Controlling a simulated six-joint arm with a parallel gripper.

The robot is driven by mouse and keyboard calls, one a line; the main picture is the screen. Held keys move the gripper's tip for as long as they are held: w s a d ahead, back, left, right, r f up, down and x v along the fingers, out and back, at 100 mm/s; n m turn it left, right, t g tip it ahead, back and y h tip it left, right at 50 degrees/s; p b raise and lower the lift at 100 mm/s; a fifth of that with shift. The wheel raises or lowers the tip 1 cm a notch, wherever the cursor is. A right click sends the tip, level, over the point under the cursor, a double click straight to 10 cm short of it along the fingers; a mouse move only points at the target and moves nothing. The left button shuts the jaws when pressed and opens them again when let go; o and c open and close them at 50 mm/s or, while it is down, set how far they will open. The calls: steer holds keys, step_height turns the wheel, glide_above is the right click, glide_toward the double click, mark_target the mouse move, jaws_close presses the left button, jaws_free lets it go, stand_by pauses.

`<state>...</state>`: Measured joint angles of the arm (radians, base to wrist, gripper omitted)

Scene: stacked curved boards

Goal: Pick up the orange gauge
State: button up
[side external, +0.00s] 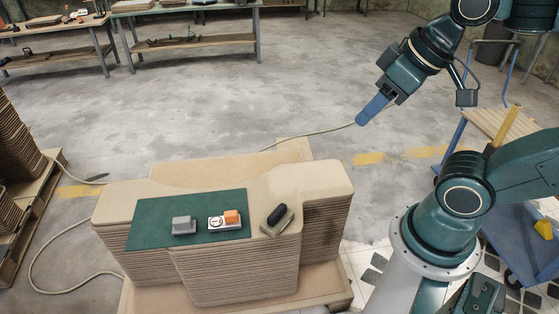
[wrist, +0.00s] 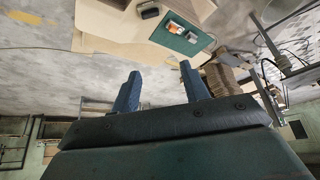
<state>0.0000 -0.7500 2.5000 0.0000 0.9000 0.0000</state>
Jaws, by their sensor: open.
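The orange gauge (side external: 231,217) is a small orange block with a white part that has a round dial, lying on a green mat (side external: 150,227) on top of the stacked curved boards (side external: 235,278). It also shows small near the top of the wrist view (wrist: 176,27). My gripper (side external: 362,122) is high in the air, to the right of and well away from the stack. In the wrist view its two blue fingers (wrist: 159,69) are spread apart with nothing between them. It touches nothing.
A grey block (side external: 183,225) sits left of the gauge on the mat. A black rounded object (side external: 277,214) on a small tan block lies to its right, off the mat. A cable runs across the floor. More stacked boards (side external: 12,150) stand at the far left.

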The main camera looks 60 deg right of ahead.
steer(key=o, duration=0.5)
steer(key=shift+w, duration=0.1)
